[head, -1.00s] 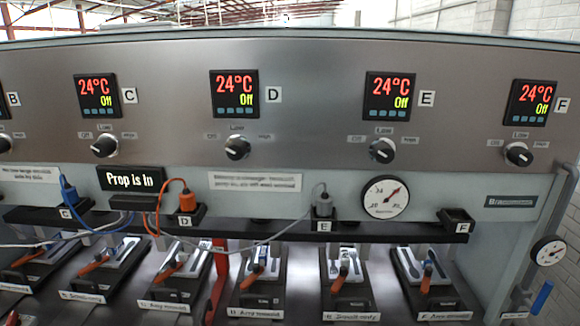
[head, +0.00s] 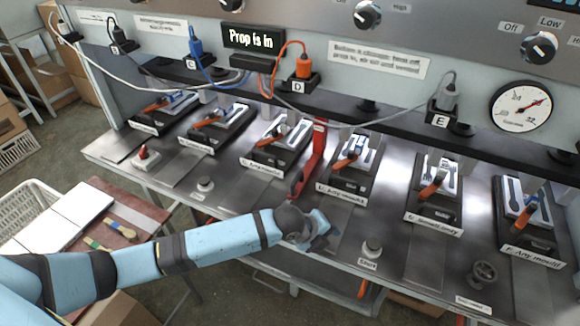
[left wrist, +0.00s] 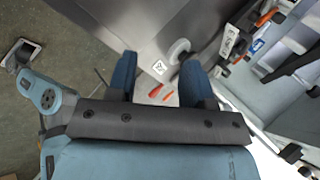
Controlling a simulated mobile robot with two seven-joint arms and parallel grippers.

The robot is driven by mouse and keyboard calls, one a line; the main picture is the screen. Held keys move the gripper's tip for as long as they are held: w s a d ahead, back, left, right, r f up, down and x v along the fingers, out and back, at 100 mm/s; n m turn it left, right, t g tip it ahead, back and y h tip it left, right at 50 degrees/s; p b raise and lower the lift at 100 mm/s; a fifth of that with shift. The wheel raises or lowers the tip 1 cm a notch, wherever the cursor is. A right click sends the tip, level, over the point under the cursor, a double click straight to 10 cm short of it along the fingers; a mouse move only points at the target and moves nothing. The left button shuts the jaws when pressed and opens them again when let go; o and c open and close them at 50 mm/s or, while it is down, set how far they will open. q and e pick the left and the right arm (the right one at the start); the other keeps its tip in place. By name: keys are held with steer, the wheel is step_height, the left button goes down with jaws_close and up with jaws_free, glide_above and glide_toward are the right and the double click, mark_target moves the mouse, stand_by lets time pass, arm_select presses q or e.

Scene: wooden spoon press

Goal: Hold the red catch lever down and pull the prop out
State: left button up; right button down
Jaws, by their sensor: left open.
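A red upright bar (head: 312,160) with a foot reaching forward stands on the steel bench between two moulds in the head view. I cannot tell whether it is the prop or the catch lever. Another orange-red piece (head: 363,288) shows below the bench's front edge. The lit sign (head: 254,38) reads "Prop is in". My left gripper (head: 322,232) is at the bench's front edge, in front of the red bar and apart from it. In the left wrist view its two blue fingers (left wrist: 158,65) are spread and empty, with small red pieces (left wrist: 160,92) showing between them. My right gripper is out of view.
Several moulds with orange-handled levers, such as one (head: 352,160), stand along the bench (head: 220,180). A small table (head: 115,225) holds brushes at the left.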

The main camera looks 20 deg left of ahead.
arm_select(q)
steer(key=w+a+r+m+g+y, duration=0.1)
steer(key=w+a+r+m+y, duration=0.25)
steer(key=w+a+m, duration=0.4)
steer(key=m+y+b, duration=0.1)
steer(key=m+y, duration=0.1)
steer(key=m, duration=0.1)
glide_toward(295, 180)
steer(key=shift+g, duration=0.3)
steer(key=b+x, duration=0.9)
steer(key=b, duration=0.2)
steer(key=shift+w+b, duration=0.3)
steer(key=shift+w+f+b, duration=0.15)
steer(key=shift+f+b, duration=0.1)
steer(key=shift+b, duration=0.05)
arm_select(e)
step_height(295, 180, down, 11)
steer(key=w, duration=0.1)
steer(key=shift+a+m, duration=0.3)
arm_select(q)
steer(key=shift+r, duration=0.1)
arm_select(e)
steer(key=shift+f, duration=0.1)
arm_select(q)
jaws_close()
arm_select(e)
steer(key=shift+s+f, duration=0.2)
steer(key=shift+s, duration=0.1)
